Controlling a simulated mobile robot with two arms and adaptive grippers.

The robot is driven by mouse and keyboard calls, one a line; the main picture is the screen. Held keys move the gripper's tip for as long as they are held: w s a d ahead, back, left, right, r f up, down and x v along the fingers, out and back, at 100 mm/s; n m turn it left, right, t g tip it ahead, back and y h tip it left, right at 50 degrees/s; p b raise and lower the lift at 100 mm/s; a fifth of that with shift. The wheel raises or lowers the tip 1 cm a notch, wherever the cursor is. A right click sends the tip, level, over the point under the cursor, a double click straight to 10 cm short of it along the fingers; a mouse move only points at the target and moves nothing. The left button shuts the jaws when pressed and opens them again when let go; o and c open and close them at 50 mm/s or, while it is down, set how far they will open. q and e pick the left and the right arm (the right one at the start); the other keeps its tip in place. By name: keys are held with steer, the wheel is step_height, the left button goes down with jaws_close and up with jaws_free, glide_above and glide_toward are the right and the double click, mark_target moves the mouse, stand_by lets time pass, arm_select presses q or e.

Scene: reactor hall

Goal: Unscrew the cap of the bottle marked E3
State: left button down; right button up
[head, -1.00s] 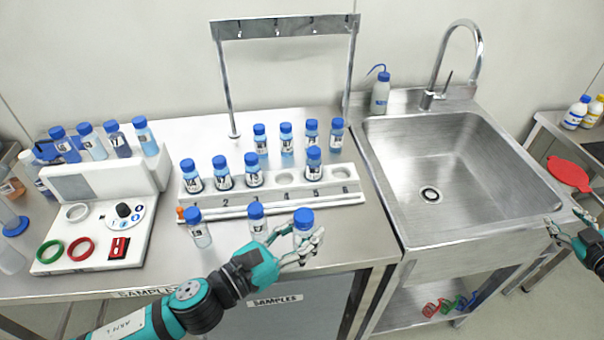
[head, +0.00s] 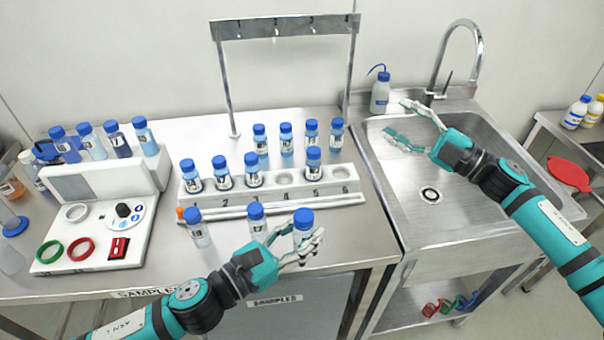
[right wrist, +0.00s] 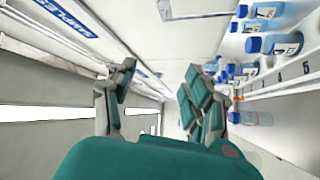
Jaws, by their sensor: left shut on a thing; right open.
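My left gripper (head: 310,245) is shut around the lower part of a blue-capped bottle (head: 303,222) at the front right edge of the samples table. The bottle is upright, its cap is on and clear above the fingers, and its label is hidden by them. Two more blue-capped bottles stand to its left, a middle one (head: 257,221) and a left one (head: 197,230). I cannot read E3 on any label. My right gripper (head: 396,117) is open and empty over the back left of the sink; its spread fingers also show in the right wrist view (right wrist: 160,78).
A white numbered rack (head: 345,190) behind the held bottle carries several blue-capped bottles. More stand behind it. A metal frame (head: 226,80) rises at the back. A wash bottle (head: 380,93) and a tap (head: 478,45) stand by the sink (head: 465,215).

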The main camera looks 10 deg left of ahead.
steer(key=s+a+r+n+g+y, duration=0.1)
steer(key=s+a+r+n+g, duration=0.1)
steer(key=s+a+n+g, duration=0.3)
steer(key=s+a+r+n+g, duration=0.1)
steer(key=a+r+n+g, duration=0.2)
steer(key=a, duration=0.3)
steer(key=n+g+h, duration=0.2)
steer(key=n+h, duration=1.2)
steer(key=h, duration=0.4)
glide_above(301, 215)
steer(key=f, duration=0.3)
steer(key=shift+s+a+f, duration=0.3)
steer(key=shift+a+f, duration=0.05)
steer(key=shift+a, duration=0.05)
steer(key=shift+w+d+t+h, duration=0.3)
steer(key=shift+d+t+h, duration=0.1)
steer(key=shift+d+h, duration=0.15)
steer(key=shift+a+f, duration=0.1)
steer(key=shift+f, duration=3.8)
